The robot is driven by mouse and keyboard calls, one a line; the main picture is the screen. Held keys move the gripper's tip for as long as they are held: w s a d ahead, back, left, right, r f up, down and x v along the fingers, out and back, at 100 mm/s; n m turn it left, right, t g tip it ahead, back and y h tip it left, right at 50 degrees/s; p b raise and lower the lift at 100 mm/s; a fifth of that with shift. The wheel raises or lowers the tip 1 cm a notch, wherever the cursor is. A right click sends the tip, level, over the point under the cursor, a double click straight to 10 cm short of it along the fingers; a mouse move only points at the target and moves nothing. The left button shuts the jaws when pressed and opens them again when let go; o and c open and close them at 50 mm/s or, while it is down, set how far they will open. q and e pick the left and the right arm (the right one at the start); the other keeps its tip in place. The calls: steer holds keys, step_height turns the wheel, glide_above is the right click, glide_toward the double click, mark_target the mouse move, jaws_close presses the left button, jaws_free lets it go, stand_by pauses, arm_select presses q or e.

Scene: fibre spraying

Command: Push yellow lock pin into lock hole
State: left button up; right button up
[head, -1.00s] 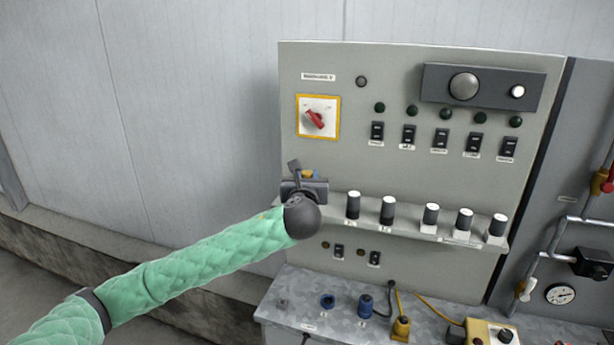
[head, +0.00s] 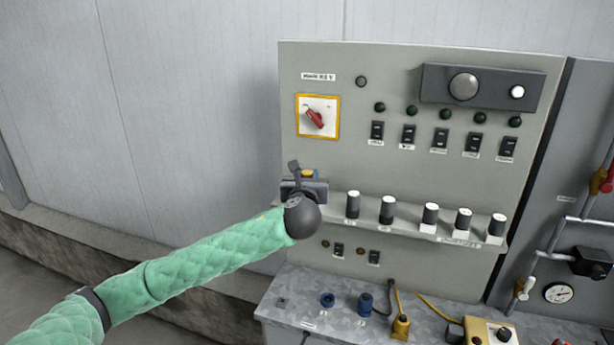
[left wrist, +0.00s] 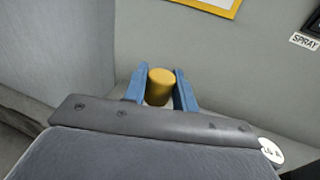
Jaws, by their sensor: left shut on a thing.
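My left gripper (head: 306,182) is in front of the left side of the grey control panel (head: 400,170), below the red rotary switch (head: 314,118) in its yellow frame. In the left wrist view, its two blue fingers are shut on the yellow lock pin (left wrist: 160,86), which sits between them with its rounded end showing. In the head view only a small yellow patch of the pin (head: 308,173) shows above my wrist. The lock hole cannot be made out. My right gripper is not in view.
A ledge with several black knobs (head: 388,210) runs to the right of my left gripper. Below it, a metal bench (head: 335,318) carries blue and yellow connectors. Pipes and a gauge (head: 559,293) are at the far right. The space left of the panel is clear.

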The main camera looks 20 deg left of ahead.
arm_select(q)
steer(key=shift+f+b, duration=0.35)
steer(key=shift+f, duration=1.25)
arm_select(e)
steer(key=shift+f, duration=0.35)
arm_select(q)
steer(key=o, duration=1)
steer(key=shift+o, duration=0.2)
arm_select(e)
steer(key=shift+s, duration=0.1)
arm_select(q)
steer(key=shift+s+d+f, duration=0.1)
steer(key=shift+s+f, duration=0.05)
steer(key=shift+s, duration=0.15)
steer(key=shift+s+b, duration=0.35)
steer(key=shift+b, duration=0.05)
steer(key=b+v, duration=0.2)
steer(key=v, duration=0.4)
steer(key=shift+s+b, duration=0.2)
steer(key=shift+b, duration=0.1)
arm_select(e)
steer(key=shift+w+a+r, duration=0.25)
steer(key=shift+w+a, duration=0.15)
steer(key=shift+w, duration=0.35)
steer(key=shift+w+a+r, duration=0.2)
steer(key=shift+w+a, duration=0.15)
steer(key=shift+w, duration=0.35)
arm_select(q)
steer(key=shift+d, duration=0.15)
